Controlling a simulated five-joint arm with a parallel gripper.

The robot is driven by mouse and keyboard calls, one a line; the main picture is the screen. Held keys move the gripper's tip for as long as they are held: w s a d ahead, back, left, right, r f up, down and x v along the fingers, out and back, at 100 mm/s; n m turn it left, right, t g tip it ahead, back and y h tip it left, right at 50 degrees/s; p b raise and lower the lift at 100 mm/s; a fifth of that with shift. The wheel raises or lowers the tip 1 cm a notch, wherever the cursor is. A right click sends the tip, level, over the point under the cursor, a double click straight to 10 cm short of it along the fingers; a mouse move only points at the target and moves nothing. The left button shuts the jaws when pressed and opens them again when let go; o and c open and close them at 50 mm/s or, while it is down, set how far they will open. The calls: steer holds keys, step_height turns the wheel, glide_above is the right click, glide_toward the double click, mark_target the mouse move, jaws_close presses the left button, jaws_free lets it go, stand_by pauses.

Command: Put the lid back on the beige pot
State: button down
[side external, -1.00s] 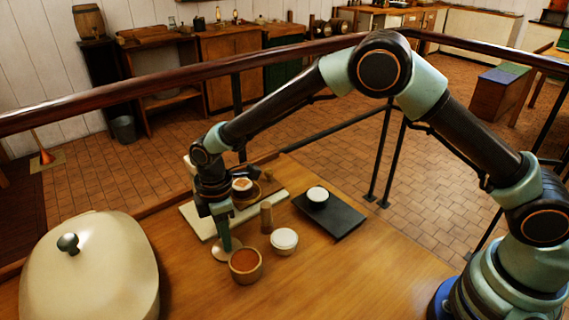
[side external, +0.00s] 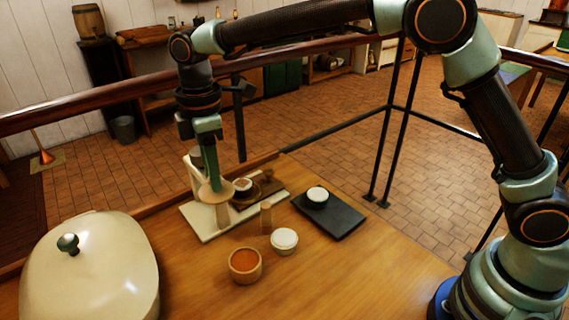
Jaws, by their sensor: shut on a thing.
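My gripper (side external: 211,180) points straight down and is shut on a round, flat beige lid (side external: 216,193). It holds the lid up in the air, in front of the pale board's left part. The open beige pot (side external: 245,277) stands on the wooden table, below and right of the lid in the picture. Its round mouth shows an orange-brown content. The lid and pot are clearly apart. The grip on the lid's top is too small to see in detail.
A white-topped pot (side external: 284,240) and a small wooden cylinder (side external: 266,218) stand close behind the open pot. A black slab (side external: 340,222) bears a white-topped jar (side external: 317,196). A pale board (side external: 198,226) lies behind. A large domed vessel (side external: 100,265) fills the front left.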

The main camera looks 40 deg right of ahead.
step_height(320, 180, up, 3)
steer(key=shift+f, duration=0.15)
steer(key=shift+n, duration=0.5)
steer(key=shift+s+d+f, duration=0.1)
steer(key=shift+s+f, duration=1.1)
steer(key=shift+f, duration=1.25)
steer(key=shift+s+a+f, duration=0.1)
steer(key=shift+s+f, duration=1.15)
steer(key=shift+f, duration=1.2)
steer(key=shift+s+d+f, duration=0.1)
steer(key=shift+s+f, duration=1.1)
steer(key=shift+f, duration=1.25)
steer(key=shift+f, duration=0.2)
steer(key=shift+c, duration=0.4)
jaws_free()
step_height(320, 180, up, 7)
